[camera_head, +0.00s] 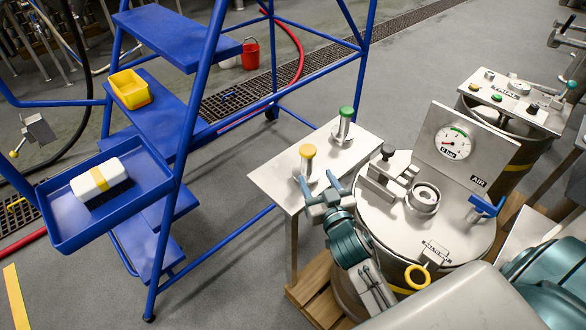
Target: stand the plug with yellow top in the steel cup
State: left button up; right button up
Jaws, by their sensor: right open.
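The plug with yellow top (307,152) stands upright on a small steel side table. My right gripper (318,181) is open, with its blue fingertips at the near side of this plug's lower body. I cannot tell whether the fingers touch the plug or reach around it. The steel cup (423,197) is a short round cup on the drum's steel lid, to the right of my gripper. It looks empty. My left gripper is not in view.
A green-topped plug (346,113) stands behind on the side table (268,178). A clamp block (388,178), gauge panel (452,145) and blue-handled fitting (485,208) surround the cup on the lid (385,222). Blue steps (160,38) stand left, carrying a yellow bin (130,90).

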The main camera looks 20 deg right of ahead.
aim_at(308, 160)
jog(key=w, duration=0.3)
jog(key=w+p, duration=0.1)
jog(key=w, duration=0.1)
jog(key=shift+d+r, duration=0.1)
jog(key=shift+d, duration=0.2)
jog(key=shift+w+d+r, duration=0.1)
jog(key=shift+w, duration=0.4)
jog(key=shift+w+d+p, duration=0.25)
jog(key=shift+w+p, duration=0.15)
jog(key=shift+w, duration=0.7)
jog(key=shift+w+d+p, duration=0.2)
jog(key=shift+w+p, duration=0.15)
jog(key=shift+w, duration=0.7)
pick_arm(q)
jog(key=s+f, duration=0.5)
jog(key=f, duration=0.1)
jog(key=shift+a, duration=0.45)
pick_arm(e)
grip_shut()
